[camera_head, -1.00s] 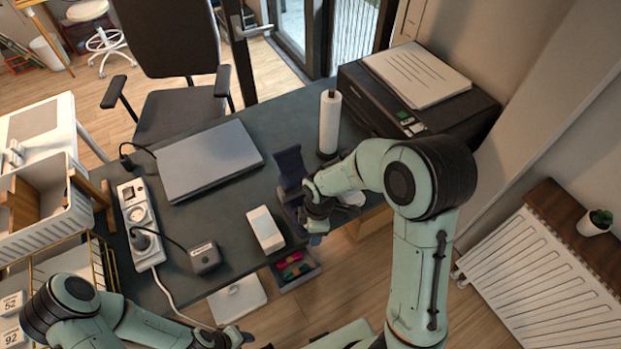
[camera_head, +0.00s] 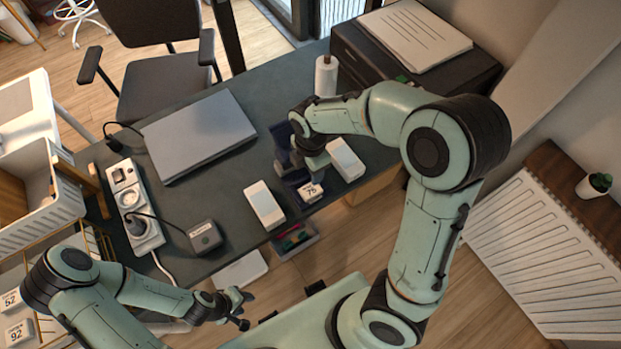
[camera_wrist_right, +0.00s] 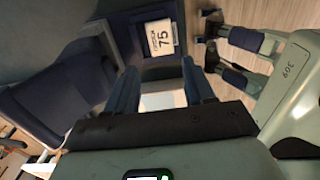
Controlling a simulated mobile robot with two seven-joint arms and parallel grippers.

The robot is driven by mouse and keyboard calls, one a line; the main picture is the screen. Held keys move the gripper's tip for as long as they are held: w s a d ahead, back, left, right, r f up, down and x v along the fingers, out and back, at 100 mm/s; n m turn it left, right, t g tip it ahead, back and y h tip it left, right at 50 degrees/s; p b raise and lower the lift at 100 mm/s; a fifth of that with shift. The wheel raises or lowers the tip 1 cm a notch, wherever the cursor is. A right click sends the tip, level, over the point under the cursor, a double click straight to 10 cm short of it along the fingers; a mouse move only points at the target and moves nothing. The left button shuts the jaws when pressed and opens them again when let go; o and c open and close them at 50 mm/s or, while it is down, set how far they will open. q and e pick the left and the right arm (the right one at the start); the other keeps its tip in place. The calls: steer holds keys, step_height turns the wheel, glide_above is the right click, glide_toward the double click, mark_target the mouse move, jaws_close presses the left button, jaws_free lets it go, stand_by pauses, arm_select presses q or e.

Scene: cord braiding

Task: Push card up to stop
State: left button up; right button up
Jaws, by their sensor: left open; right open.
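A small white card (camera_head: 311,191) printed with 75 lies at the near end of a dark blue tray-like holder (camera_head: 296,178) at the desk's front edge. The card also shows in the right wrist view (camera_wrist_right: 161,38), flat on the blue surface, just beyond my fingertips. My right gripper (camera_head: 312,160) is above the holder, seen from behind; its fingers (camera_wrist_right: 162,84) are open with nothing between them. I cannot tell whether they touch the holder. My left gripper (camera_head: 245,309) is open and empty, low in front of the desk. The stop is not clearly identifiable.
White blocks stand left (camera_head: 264,205) and right (camera_head: 345,159) of the holder. A laptop (camera_head: 199,135), power strip (camera_head: 135,205) and small grey box (camera_head: 204,237) are further left. An open drawer (camera_head: 293,239) lies below the desk edge.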

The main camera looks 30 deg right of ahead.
mark_target(311, 190)
step_height(311, 190, down, 11)
steer(key=shift+f+b, duration=0.15)
steer(key=shift+b, duration=0.4)
steer(key=c, duration=0.7)
